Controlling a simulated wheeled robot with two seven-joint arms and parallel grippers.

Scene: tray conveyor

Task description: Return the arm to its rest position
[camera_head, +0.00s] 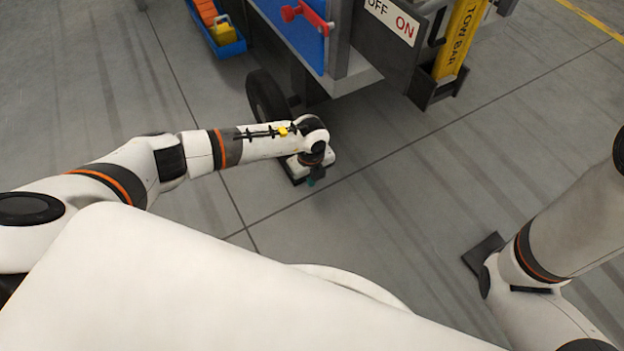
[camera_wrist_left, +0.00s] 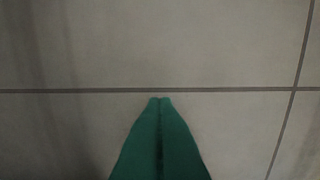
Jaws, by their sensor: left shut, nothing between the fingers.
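My left arm reaches in from the left in the head view and bends down at the wrist. My left gripper (camera_head: 312,181) points down over bare floor, close to the cart's wheel in the picture. In the left wrist view its two green fingers (camera_wrist_left: 160,100) are pressed together with nothing between them. My right arm (camera_head: 540,240) shows at the right edge of the head view, but its fingers cannot be made out.
A grey cart (camera_head: 352,76) with a black wheel (camera_head: 267,97) stands beyond the left wrist. A yellow tow bar (camera_head: 459,40) is on its right. A blue bin (camera_head: 229,48) with coloured pieces is at the upper left. The grey tiled floor (camera_head: 400,210) between my arms is clear.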

